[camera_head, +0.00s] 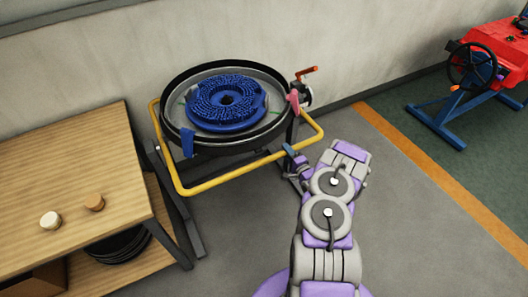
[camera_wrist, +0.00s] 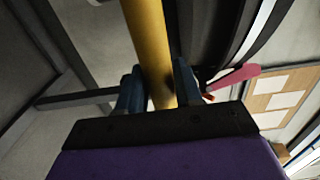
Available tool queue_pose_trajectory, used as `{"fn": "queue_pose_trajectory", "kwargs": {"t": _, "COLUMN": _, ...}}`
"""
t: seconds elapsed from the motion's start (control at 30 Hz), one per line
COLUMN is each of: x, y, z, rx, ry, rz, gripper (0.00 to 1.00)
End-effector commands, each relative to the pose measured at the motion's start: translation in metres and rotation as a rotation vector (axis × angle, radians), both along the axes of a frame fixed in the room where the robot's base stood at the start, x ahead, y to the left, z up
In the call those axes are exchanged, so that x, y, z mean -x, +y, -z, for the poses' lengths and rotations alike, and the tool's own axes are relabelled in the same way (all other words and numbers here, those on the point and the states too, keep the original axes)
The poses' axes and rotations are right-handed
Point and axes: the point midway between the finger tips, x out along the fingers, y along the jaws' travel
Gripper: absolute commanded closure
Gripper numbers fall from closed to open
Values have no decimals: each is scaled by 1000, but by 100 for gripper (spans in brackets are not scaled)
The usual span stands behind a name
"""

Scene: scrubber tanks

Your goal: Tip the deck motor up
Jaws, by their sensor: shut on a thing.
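The deck (camera_head: 265,130) is a round black-rimmed pan with a blue brush disc (camera_head: 227,102) lying face up in it. It sits on a dark stand, and a yellow rail (camera_head: 240,177) runs around its front and sides. My gripper (camera_head: 293,158) is at the rail's front right part. In the wrist view my gripper's blue fingers (camera_wrist: 157,82) are on either side of the yellow rail (camera_wrist: 147,35) and shut on it. A pink lever (camera_head: 294,102) sits at the deck's right edge; it also shows in the wrist view (camera_wrist: 236,76). No separate motor is distinguishable; the deck's underside is hidden.
A wooden table (camera_head: 70,180) with two small round pieces stands at the left, with dark discs (camera_head: 116,243) on its lower shelf. A wall is close behind the deck. A red machine (camera_head: 495,50) on a blue stand is at the far right. Floor between is clear.

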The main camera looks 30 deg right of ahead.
Motion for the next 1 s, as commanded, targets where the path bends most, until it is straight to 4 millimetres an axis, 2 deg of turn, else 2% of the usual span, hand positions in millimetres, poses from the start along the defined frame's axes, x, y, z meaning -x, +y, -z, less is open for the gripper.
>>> {"fn": "queue_pose_trajectory", "kwargs": {"t": 0.03, "x": -4, "y": -1, "z": -15, "rx": 5, "ry": -12, "rz": -1, "gripper": 96}}
{"fn": "queue_pose_trajectory", "kwargs": {"t": 0.4, "x": -14, "y": -1, "z": -62, "rx": 6, "ry": -17, "rz": -1, "gripper": 96}}
{"fn": "queue_pose_trajectory", "kwargs": {"t": 0.83, "x": -14, "y": 0, "z": -66, "rx": 5, "ry": -12, "rz": 0, "gripper": 96}}
{"fn": "queue_pose_trajectory", "kwargs": {"t": 1.0, "x": -19, "y": 0, "z": -79, "rx": 5, "ry": -14, "rz": -1, "gripper": 96}}
